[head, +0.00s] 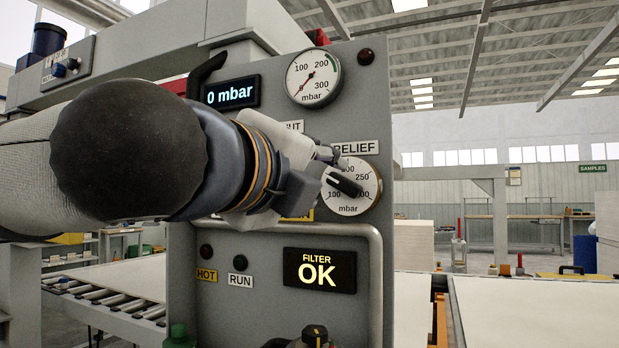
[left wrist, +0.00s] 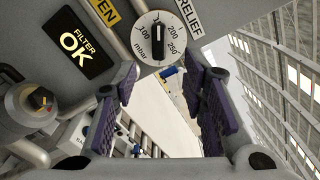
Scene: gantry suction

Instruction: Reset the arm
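My left arm reaches in from the left in the head view, and its gripper (head: 316,168) is in front of the panel, close to the RELIEF dial. In the left wrist view the gripper (left wrist: 162,78) is open, with its purple-padded fingers apart and nothing between them. The black RELIEF knob (head: 344,184) sits on a white dial marked in mbar; the arm hides part of the panel beside it. The knob also shows in the left wrist view (left wrist: 158,38), beyond the fingertips. I cannot tell whether a finger touches it. My right gripper is not in view.
The grey control panel (head: 372,90) carries a "0 mbar" display (head: 232,92), a round gauge (head: 313,77) and a "FILTER OK" display (head: 319,270). A roller conveyor (head: 105,302) is at lower left. Pale tables (head: 540,310) stand right of the panel, with open air above them.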

